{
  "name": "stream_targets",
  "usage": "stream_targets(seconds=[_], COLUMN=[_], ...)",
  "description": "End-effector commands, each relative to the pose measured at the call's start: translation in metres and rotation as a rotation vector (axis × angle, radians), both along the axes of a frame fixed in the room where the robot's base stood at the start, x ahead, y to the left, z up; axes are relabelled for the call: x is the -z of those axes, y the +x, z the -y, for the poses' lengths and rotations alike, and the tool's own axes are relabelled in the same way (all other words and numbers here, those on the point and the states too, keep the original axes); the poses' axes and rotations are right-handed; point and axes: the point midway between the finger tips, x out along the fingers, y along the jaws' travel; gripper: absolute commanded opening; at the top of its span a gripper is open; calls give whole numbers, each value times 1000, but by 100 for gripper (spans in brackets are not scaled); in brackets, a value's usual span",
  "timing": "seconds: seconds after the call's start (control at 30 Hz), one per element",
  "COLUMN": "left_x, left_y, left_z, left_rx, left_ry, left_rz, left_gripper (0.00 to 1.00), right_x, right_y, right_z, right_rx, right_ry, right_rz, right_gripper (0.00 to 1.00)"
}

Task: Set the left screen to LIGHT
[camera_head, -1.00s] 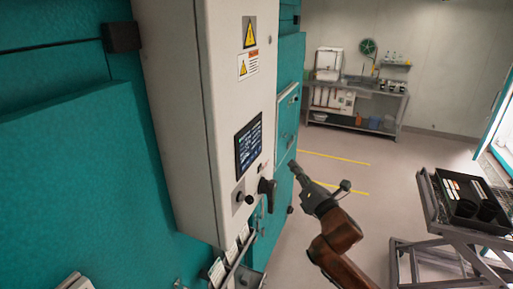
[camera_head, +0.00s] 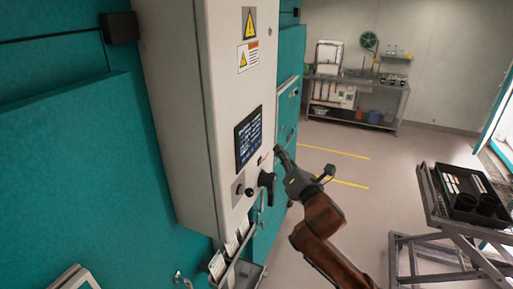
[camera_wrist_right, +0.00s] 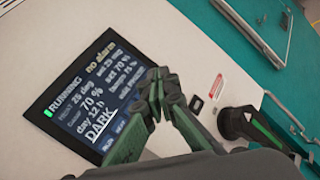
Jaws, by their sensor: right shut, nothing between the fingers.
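The screen (camera_head: 248,138) is a dark panel on the front of a white control cabinet (camera_head: 178,110). In the right wrist view the screen (camera_wrist_right: 85,85) reads RUNNING, no alarm, 70 %, day 12 h and DARK, with smaller lines partly blurred. My right gripper (camera_head: 279,152) is shut and empty, just right of the screen and in front of the cabinet face. In the wrist view its fingertips (camera_wrist_right: 160,75) overlap the screen's lower right edge; I cannot tell whether they touch it. My left gripper is not in view.
A black rotary handle (camera_head: 267,180) and a small knob (camera_head: 250,192) sit below the screen. A label holder (camera_head: 240,245) hangs under the cabinet. A cart with a black tray (camera_head: 455,215) stands at right. The floor between is clear.

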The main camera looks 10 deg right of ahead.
Motion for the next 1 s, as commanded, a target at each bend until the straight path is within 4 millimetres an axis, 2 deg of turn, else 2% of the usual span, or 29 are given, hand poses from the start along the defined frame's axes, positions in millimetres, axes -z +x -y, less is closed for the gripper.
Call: stream_targets(seconds=[0.1, 0.4, 1.0], left_x=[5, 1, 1], left_y=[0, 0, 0], left_z=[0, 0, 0], left_rx=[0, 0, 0], left_ry=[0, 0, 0], left_rz=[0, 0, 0], left_gripper=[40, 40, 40], right_x=[0, -1, 0], right_y=[9, 23, 24], right_z=[-15, -35, -36], right_rx=[-2, -1, 0], right_ry=[1, -1, -1], right_rz=[0, 0, 0], right_gripper=[0, 0, 0])
